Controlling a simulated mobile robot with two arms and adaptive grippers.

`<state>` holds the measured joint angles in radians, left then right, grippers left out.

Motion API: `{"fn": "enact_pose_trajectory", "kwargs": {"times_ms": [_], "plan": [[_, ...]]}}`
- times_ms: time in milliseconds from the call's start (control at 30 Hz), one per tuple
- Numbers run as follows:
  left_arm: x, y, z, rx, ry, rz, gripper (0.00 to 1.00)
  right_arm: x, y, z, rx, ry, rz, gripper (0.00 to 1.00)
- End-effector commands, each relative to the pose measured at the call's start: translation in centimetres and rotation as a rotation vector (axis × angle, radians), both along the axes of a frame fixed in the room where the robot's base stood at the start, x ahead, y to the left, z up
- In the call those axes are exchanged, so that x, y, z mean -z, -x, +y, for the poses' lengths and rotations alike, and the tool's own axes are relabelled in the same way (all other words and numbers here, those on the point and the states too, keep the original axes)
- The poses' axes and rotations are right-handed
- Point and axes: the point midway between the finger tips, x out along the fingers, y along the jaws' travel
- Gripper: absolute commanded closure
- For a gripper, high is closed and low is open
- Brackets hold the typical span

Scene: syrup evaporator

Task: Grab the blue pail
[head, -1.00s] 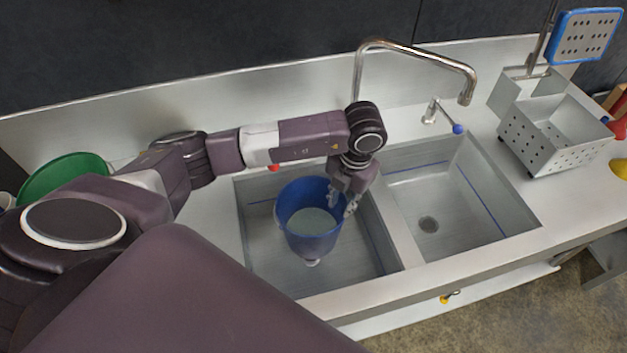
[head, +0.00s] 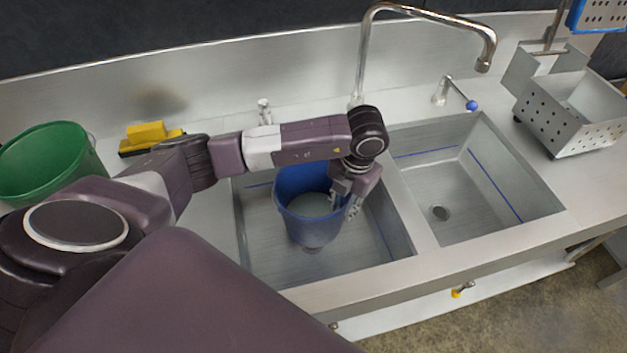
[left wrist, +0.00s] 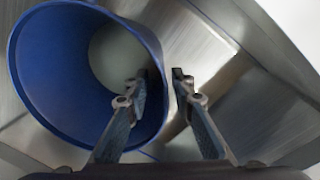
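The blue pail (head: 308,215) stands upright in the left sink basin, open at the top, with a pale bottom inside. My left gripper (head: 344,206) reaches down at the pail's right side. In the left wrist view the pail (left wrist: 60,80) fills the left part. There the left gripper (left wrist: 160,78) is open, with one finger over the inside of the pail and the other outside it. The rim passes between the fingers, with a gap showing. My right gripper is not in view.
The steel sink has a divider (head: 412,205) and an empty right basin (head: 470,185). A curved faucet (head: 430,16) rises behind. A green bucket (head: 45,165) and a yellow sponge (head: 146,132) are on the left counter. A perforated metal basket (head: 575,118) stands at the right.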

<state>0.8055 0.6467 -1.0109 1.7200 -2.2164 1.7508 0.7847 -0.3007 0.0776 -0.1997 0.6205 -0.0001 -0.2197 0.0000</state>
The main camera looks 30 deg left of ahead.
Motion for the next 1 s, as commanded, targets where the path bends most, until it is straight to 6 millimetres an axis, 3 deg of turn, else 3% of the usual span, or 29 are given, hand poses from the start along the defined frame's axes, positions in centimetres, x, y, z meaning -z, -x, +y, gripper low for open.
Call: {"fn": "enact_pose_trajectory", "kwargs": {"times_ms": [367, 633, 933, 1000], "plan": [[3.6, 0.3, 0.2, -0.001, 0.000, 0.004, 0.77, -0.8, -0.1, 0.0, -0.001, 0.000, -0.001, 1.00], [7.5, 0.5, 0.3, -0.001, 0.000, 0.003, 0.77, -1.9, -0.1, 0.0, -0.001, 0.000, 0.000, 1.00], [8.1, 0.4, 0.4, 0.001, 0.000, -0.001, 0.77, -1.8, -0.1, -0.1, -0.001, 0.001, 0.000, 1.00], [8.1, 0.4, 0.4, 0.000, 0.000, -0.001, 0.84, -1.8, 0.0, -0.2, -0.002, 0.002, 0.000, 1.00]]}}
